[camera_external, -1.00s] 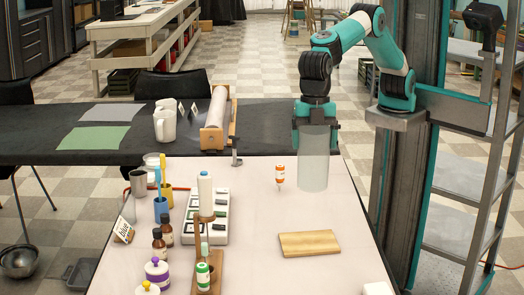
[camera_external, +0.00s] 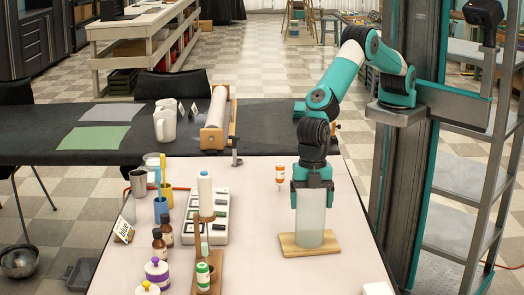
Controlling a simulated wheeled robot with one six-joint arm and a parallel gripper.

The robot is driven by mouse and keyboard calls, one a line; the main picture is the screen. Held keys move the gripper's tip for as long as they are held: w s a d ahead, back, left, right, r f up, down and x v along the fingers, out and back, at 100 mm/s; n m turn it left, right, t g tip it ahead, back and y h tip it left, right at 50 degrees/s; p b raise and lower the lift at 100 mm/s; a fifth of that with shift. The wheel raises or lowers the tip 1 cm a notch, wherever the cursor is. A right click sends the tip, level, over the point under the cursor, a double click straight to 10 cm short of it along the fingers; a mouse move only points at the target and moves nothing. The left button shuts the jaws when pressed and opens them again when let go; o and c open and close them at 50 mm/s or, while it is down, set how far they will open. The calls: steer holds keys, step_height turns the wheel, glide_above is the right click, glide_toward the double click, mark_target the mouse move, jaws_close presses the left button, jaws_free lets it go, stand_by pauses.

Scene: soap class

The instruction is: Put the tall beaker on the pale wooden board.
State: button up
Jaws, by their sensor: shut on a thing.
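The tall beaker (camera_external: 311,222) is a pale, frosted, translucent cylinder standing upright at the right of the table. Its base is over the pale wooden board (camera_external: 289,245) and appears to touch it; a tiny gap cannot be ruled out. The board lies flat on the table and shows around the beaker's foot. My gripper (camera_external: 312,190) points down and is shut on the beaker's upper part, with teal fingers at its sides. The beaker's rim is hidden by the gripper.
A white multi-slot tray (camera_external: 218,230), a wooden stand (camera_external: 205,270) and several bottles fill the table's left half. A white block (camera_external: 377,288) is at the front right edge.

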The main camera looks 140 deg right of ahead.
steer(key=o, duration=1.4)
steer(key=shift+f, duration=0.1)
step_height(320, 180, up, 12)
steer(key=b, duration=0.1)
steer(key=s+a+r+y, duration=0.1)
steer(key=s+a+r, duration=0.1)
steer(key=s+r, duration=0.45)
steer(key=s+a+r, duration=0.2)
steer(key=s+r, duration=0.1)
steer(key=s, duration=0.7)
steer(key=s+a+m+g+y, duration=0.1)
steer(key=s+a+m+y, duration=0.1)
steer(key=s, duration=2.2)
steer(key=shift+s, duration=0.15)
